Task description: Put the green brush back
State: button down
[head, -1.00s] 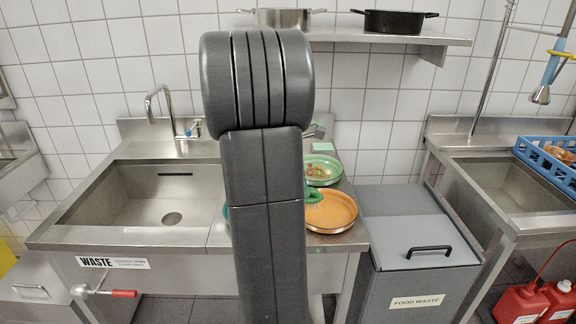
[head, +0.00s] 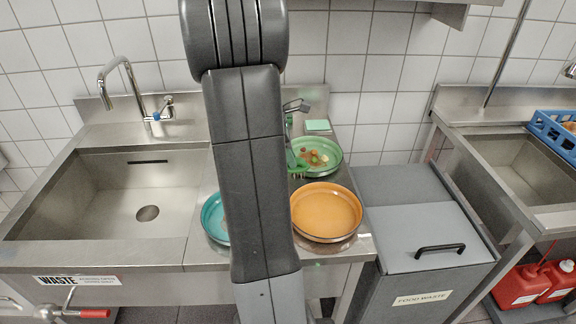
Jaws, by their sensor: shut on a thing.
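The green brush (head: 298,166) shows just right of my arm, its bristles down, by the left edge of the green plate. My gripper (head: 290,122) is shut on the brush; the arm hides part of it and most of the handle. The green plate (head: 334,166) holds food scraps (head: 315,157). An empty-looking orange plate (head: 326,212) lies in front of it. I cannot tell whether the brush touches the plate or hangs above it.
A teal plate (head: 213,220) is partly hidden behind my arm. A light green pad (head: 318,125) lies at the back. The sink (head: 110,195) with its tap (head: 122,85) is left.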

jog(key=shift+f, duration=2.1)
jog(key=c, duration=1.2)
grip_release()
jog(key=shift+f, duration=0.15)
